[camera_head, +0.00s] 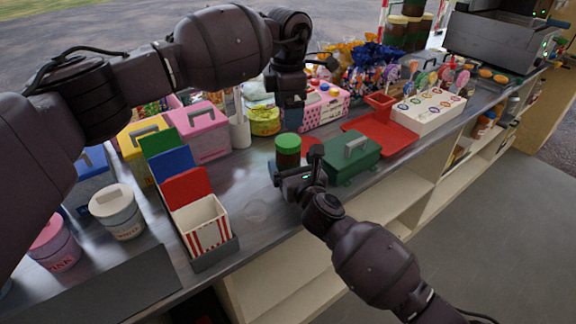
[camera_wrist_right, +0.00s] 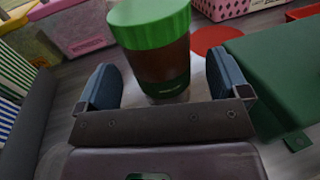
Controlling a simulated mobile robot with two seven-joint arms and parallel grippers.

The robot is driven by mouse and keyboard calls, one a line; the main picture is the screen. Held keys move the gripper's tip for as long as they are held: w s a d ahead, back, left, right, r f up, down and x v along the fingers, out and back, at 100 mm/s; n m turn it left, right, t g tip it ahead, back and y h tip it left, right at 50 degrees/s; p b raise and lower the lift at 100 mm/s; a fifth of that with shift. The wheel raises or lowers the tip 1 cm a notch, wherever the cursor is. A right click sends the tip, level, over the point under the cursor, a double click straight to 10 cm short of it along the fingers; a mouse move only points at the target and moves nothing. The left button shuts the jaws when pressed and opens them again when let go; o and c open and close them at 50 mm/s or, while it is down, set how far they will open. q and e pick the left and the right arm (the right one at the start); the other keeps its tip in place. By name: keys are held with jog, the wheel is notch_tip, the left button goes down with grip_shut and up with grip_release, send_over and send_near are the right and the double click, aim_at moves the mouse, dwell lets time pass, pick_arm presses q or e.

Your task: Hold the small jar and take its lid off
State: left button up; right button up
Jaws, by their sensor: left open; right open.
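The small jar has a dark brown body (camera_head: 288,159) and a green lid (camera_head: 288,142). It stands upright on the metal counter, and the lid is on it. In the right wrist view the jar body (camera_wrist_right: 160,70) and its green lid (camera_wrist_right: 150,24) show between the two fingers. My right gripper (camera_head: 295,168) is open, with a finger on either side of the jar and a visible gap to each. My left gripper (camera_head: 290,122) points down just above the lid. It is open, but its fingertips are hard to make out in the head view.
A green box with a handle (camera_head: 350,160) stands close right of the jar. A red tray (camera_head: 400,136) lies beyond it. A pink box (camera_head: 205,132) and a striped carton (camera_head: 203,228) are to the left. The counter front edge runs below the right gripper.

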jog(key=shift+x, duration=1.3)
